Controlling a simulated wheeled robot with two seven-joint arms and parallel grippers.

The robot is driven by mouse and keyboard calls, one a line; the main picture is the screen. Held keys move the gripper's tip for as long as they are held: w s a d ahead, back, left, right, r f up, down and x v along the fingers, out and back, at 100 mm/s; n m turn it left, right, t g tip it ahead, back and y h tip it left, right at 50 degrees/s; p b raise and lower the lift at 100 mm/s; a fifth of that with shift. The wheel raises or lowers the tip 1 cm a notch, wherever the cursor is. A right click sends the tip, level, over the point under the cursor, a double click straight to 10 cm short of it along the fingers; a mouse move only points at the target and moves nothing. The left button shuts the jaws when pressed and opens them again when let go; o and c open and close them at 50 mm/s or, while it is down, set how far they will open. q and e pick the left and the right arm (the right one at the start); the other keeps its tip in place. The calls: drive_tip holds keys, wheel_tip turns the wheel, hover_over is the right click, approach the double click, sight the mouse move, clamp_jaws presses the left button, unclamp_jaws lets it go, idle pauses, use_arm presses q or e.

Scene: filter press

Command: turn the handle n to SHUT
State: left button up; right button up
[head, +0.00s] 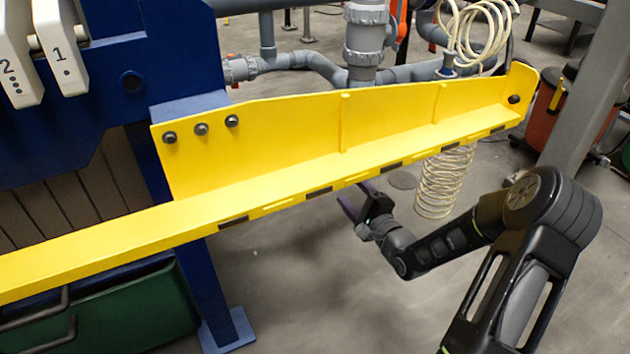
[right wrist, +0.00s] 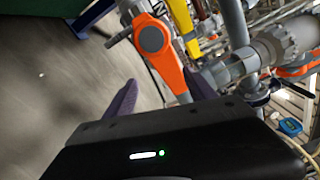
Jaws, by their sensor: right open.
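An orange lever handle (right wrist: 168,68) with a round hub shows in the right wrist view, mounted on a grey pipe fitting. Its arm slants down and right, towards the space between my fingertips. My left gripper is not in view.
The yellow beam (head: 300,150) crosses the head view above my right gripper. Grey pipes (head: 365,45) and an orange upright part (head: 402,30) stand behind it. A coiled pale hose (head: 445,185) hangs beside my right arm. Open floor (head: 300,290) lies below.

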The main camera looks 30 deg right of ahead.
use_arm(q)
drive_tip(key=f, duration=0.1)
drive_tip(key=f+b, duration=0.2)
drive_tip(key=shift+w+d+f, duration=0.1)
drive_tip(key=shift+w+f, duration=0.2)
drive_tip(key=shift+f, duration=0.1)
use_arm(e)
drive_tip(key=w+n, duration=0.1)
drive_tip(key=w, duration=0.1)
drive_tip(key=w+r+n, duration=0.1)
drive_tip(key=w, duration=0.2)
drive_tip(key=w+d+n, duration=0.1)
drive_tip(key=w, duration=0.1)
drive_tip(key=shift+w+r, duration=0.25)
drive_tip(key=shift+c, duration=0.2)
clamp_jaws()
drive_tip(key=shift+a, duration=0.1)
